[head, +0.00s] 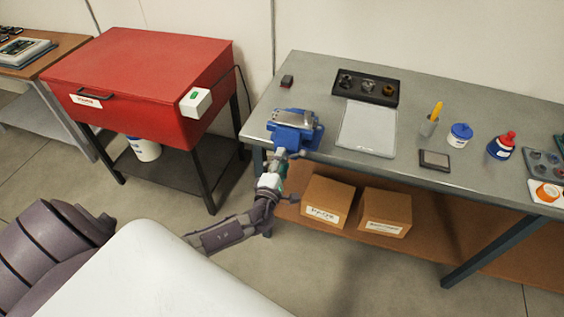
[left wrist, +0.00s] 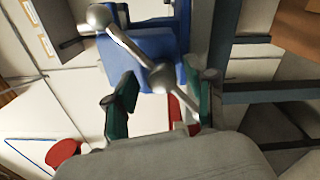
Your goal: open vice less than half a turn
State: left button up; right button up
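The blue vice (head: 294,130) sits at the left front corner of the grey workbench, with a grey metal top. In the left wrist view the blue vice body (left wrist: 145,45) is close ahead. Its metal handle bar (left wrist: 130,45) runs diagonally through a round hub, with a ball at the upper left end. My left gripper (head: 281,166) is in front of the vice, below the bench top's front edge. In the left wrist view its green-padded fingers (left wrist: 164,104) are apart, with the lower part of the bar between them. I cannot tell whether they touch it. My right gripper is out of view.
A red cabinet (head: 140,75) stands left, with a floor gap between.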

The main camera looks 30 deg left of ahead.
pick_arm(q)
jog(key=shift+s+f, duration=0.1)
jog(key=shift+s, duration=0.1)
jog(key=v, duration=1.1)
jog(key=shift+s, duration=0.3)
jog(key=shift+f, duration=0.1)
